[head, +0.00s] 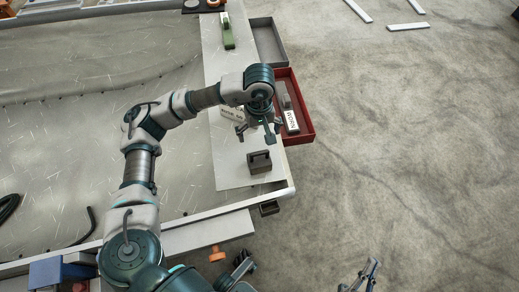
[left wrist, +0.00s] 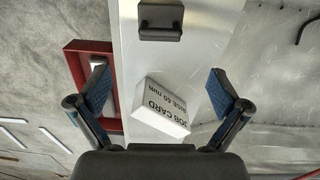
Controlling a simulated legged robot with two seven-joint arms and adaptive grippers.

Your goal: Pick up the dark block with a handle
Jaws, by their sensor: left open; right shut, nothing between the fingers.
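The dark block with a handle (head: 260,162) sits on the pale strip near the front right corner of the large work surface. It also shows at the top of the left wrist view (left wrist: 160,22), beyond the fingertips. My left gripper (head: 258,129) is open and empty above the strip, a little behind the block in the head view. A white job card block (left wrist: 162,106) appears between the open fingers in the left wrist view, and the arm partly hides it in the head view. My right gripper (head: 366,275) is shut and empty at the bottom edge, far from the block.
A red tray (head: 308,130) holding a labelled item and a grey tray (head: 279,50) adjoin the strip's right side. A green-handled tool (head: 227,32) lies farther back on the strip. Open concrete floor lies to the right.

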